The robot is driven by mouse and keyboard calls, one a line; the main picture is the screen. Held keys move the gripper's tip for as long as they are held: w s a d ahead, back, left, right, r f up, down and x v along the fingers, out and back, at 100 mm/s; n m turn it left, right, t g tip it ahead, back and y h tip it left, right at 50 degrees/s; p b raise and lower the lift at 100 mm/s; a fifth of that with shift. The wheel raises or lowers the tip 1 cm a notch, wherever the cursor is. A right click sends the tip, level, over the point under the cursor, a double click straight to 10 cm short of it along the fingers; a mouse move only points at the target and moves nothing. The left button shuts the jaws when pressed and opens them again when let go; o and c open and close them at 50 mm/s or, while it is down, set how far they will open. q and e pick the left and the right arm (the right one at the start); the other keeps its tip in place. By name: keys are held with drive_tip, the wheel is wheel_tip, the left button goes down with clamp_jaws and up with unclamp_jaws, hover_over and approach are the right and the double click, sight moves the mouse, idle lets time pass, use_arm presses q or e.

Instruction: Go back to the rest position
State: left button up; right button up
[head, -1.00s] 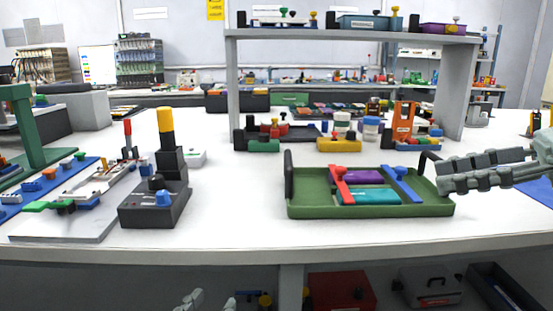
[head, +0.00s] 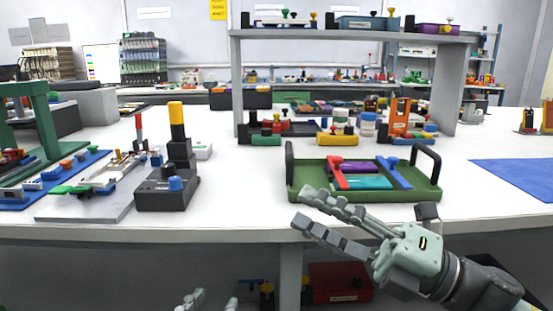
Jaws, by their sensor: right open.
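My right gripper (head: 302,207) is in front of the table's front edge, below and nearer than the green tray (head: 408,195). Its two fingers point left, spread apart with nothing between them. My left gripper (head: 213,302) shows only as two fingertips at the bottom edge, with a gap between them and nothing seen in it. The tray rests on the white table (head: 235,212) with its dark handles upright. In it lie a purple pouch (head: 362,167) and a teal pouch (head: 365,183), with a red clamp (head: 337,172) and a blue clamp (head: 393,172) across them.
A dark device with a yellow-topped stack (head: 177,130) stands left of the tray. A blue strip with several coloured parts and a green frame (head: 42,125) are at the far left. A grey shelf (head: 445,85) stands behind. A blue mat (head: 520,182) lies at right. Under the table is a red box (head: 340,283).

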drive_tip(key=s+d+f+m+t+h+p, duration=0.1)
drive_tip(key=d+f+m+h, duration=0.2)
drive_tip(key=f+m+h, duration=0.5)
drive_tip(key=d+f+m+t+h+p, duration=0.1)
drive_tip(key=d+f+m+h, duration=0.2)
drive_tip(key=f+m, duration=0.8)
drive_tip(key=s+d+f+m+t+h+p, duration=0.1)
drive_tip(key=d+f+m+t+h+p, duration=0.15)
drive_tip(key=f+m+h, duration=0.75)
use_arm(q)
drive_tip(key=s+a+f+g+y+p, duration=0.15)
drive_tip(key=a+f+g, duration=0.25)
drive_tip(key=f, duration=0.4)
drive_tip(key=s+a+f+g+y, duration=0.1)
drive_tip(key=a+f+g+y, duration=0.2)
drive_tip(key=f, duration=0.5)
drive_tip(key=s+a+f+n+g+y+p, duration=0.2)
drive_tip(key=s+a+f+g, duration=0.4)
drive_tip(key=s+a+f, duration=0.3)
drive_tip(key=shift+s+a+f+g+p, duration=0.35)
drive_tip(key=shift+s+f+p, duration=0.15)
drive_tip(key=shift+f+p, duration=0.3)
use_arm(e)
drive_tip(key=s+d+f+m+g, duration=0.4)
drive_tip(key=s+d+f+g, duration=0.6)
drive_tip(key=s+d+f, duration=0.2)
drive_tip(key=shift+s+d+f, duration=0.3)
drive_tip(key=shift+d+f, duration=0.3)
drive_tip(key=shift+f, duration=0.05)
